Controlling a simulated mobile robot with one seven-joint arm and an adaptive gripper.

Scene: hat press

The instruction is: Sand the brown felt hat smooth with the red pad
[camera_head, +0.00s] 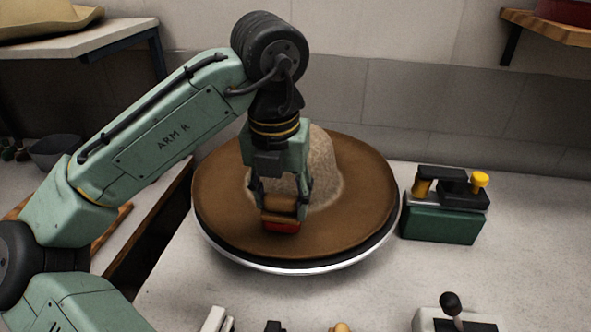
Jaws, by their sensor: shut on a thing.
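The brown felt hat (365,190) lies brim down on a round turntable (335,265) with a dark top and a bright metal rim. Its crown (325,160) looks paler and rougher than the smooth brown brim, with a light ring around its base. My gripper (284,205) points down over the front of the brim and is shut on the red pad (281,225), which has a brown upper part. The pad is at the brim surface in front of the crown; I cannot tell whether it presses on the felt. My arm hides the left part of the crown.
A green block tool with a black handle and yellow knob (445,205) stands right of the turntable. A lever box (455,318) is at the front right. Small items line the front edge. Shelves with hats hang at both upper corners. A dark bowl (55,150) is at left.

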